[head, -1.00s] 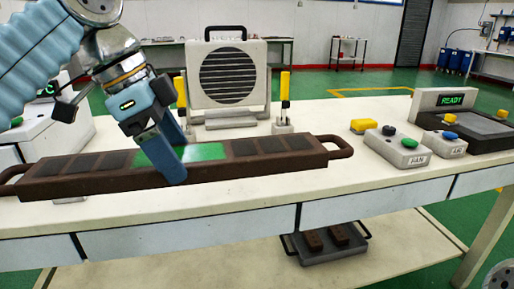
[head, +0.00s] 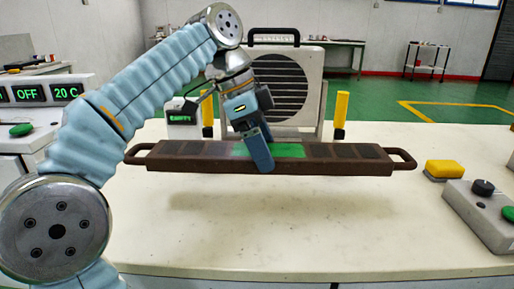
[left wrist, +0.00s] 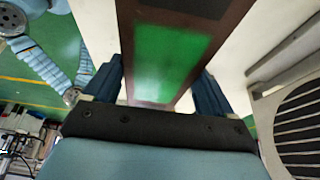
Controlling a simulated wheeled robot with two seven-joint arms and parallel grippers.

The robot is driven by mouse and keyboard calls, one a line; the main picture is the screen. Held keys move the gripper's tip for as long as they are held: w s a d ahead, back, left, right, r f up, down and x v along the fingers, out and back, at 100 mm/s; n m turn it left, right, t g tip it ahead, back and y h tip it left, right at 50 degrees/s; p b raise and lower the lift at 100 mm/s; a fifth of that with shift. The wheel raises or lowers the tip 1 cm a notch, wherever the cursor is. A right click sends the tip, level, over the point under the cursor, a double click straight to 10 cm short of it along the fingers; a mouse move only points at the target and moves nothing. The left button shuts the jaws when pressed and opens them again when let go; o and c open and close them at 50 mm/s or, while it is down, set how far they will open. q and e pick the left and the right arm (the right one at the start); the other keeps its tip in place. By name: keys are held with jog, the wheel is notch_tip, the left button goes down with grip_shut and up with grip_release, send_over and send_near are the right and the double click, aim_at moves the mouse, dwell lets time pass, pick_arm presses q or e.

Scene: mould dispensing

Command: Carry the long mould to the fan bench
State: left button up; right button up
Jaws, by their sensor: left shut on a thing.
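The long mould (head: 335,167) is a dark brown bar with a loop handle at each end, dark square cavities and a green patch (head: 288,150) near its middle. My left gripper (head: 257,152) is shut across the mould at the green patch and holds it level, with a shadow on the bench below it. In the left wrist view the mould (left wrist: 124,55) lies between the two blue fingers (left wrist: 157,88). The fan (head: 283,85) is a pale box with a dark round grille, standing just behind the mould. My right gripper is not in view.
Two yellow-topped posts (head: 341,108) stand at the fan's sides. A small display reading EMPTY (head: 181,118) is behind the mould's left part. A yellow button (head: 445,169) and a control box (head: 482,212) sit at right. The white bench top (head: 300,225) in front is clear.

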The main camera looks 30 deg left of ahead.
pick_arm(q)
jog(key=w+f, duration=0.2)
jog(key=w+a+f, duration=0.1)
jog(key=w+f, duration=0.2)
jog(key=shift+a+b, duration=0.15)
jog(key=shift+b, duration=0.15)
jog(key=f, duration=0.1)
jog(key=w+f, duration=0.1)
jog(key=f, duration=0.1)
jog(key=shift+a+f+b, duration=0.2)
jog(key=shift+f+b, duration=0.1)
jog(key=shift+b, duration=0.05)
jog(key=shift+f, duration=0.4)
jog(key=o, duration=1.8)
jog(key=shift+f, duration=0.1)
jog(key=shift+o, duration=0.2)
jog(key=p+v, duration=0.3)
jog(key=v, duration=0.9)
